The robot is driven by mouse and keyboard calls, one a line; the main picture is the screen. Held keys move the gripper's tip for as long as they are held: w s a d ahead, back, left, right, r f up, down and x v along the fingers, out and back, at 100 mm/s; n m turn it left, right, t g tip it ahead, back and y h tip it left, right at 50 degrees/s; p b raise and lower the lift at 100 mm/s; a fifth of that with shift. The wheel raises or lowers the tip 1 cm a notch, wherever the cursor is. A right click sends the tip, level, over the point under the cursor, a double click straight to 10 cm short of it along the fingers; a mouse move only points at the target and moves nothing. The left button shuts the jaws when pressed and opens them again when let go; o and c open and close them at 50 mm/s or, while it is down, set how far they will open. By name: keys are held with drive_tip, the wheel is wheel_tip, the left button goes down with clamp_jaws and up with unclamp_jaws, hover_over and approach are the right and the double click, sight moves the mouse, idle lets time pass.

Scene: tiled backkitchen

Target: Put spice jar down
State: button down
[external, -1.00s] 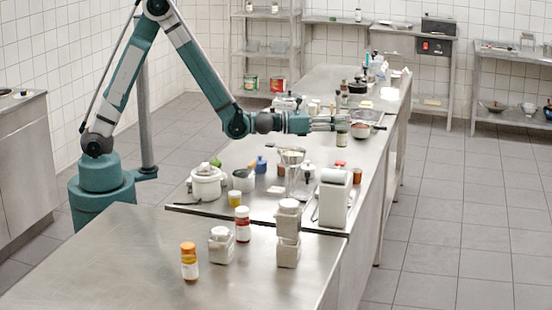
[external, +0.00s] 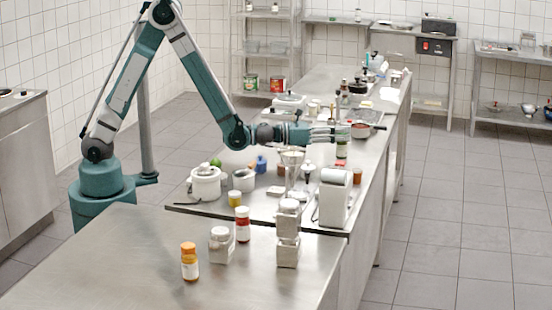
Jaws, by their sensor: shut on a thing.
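The spice jar (external: 341,152) is a small jar with a dark green band and a pale lower part. It is upright at the far end of my gripper (external: 341,133), over the right side of the long steel table. My gripper is level, reaches in from the left and is shut on the jar, with the fingers covering its upper part. I cannot tell whether the jar's base touches the table top.
A saucepan (external: 366,130) is just behind my gripper. A glass funnel-shaped vessel (external: 292,160), a white appliance (external: 335,197) and a small orange-brown jar (external: 357,176) stand nearer the camera. The near steel table (external: 110,260) has wide bare areas.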

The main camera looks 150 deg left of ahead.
drive_tip(key=shift+f, duration=0.1)
drive_tip(key=c, duration=2.1)
unclamp_jaws()
drive_tip(key=p+v, duration=0.2)
drive_tip(key=v, duration=1)
drive_tip(key=shift+w, duration=0.15)
